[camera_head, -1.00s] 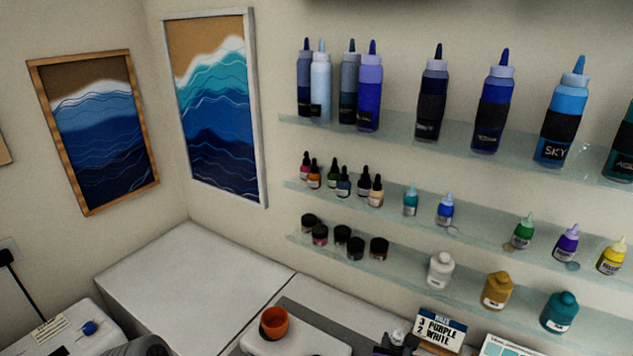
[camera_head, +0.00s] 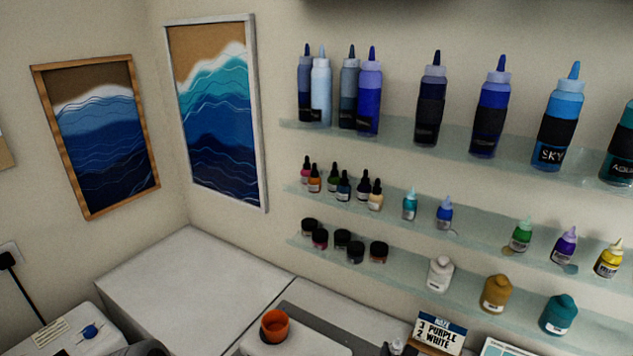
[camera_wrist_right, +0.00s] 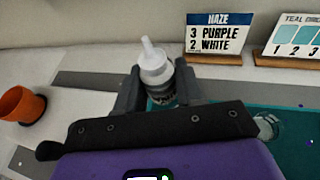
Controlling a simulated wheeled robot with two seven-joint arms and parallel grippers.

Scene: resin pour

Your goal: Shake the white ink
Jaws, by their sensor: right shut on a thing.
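A small bottle with a white nozzle cap (camera_wrist_right: 155,68) and a grey, dark-lettered body stands between the fingers of my right gripper (camera_wrist_right: 158,92), which is shut on it. It looks like the white ink bottle, but its label is too small to read. It is roughly upright in the right wrist view. In the head view only the bottle's pale top (camera_head: 397,346) shows at the bottom edge; the rest of it is cut off. My left gripper is not in view.
An orange cup (camera_head: 275,325) stands on a white surface left of the bottle. A HAZE card reading 3 purple, 2 white (camera_head: 439,333) stands behind the bottle, beside a teal card (camera_wrist_right: 296,36). Glass shelves with several bottles (camera_head: 494,115) line the wall above.

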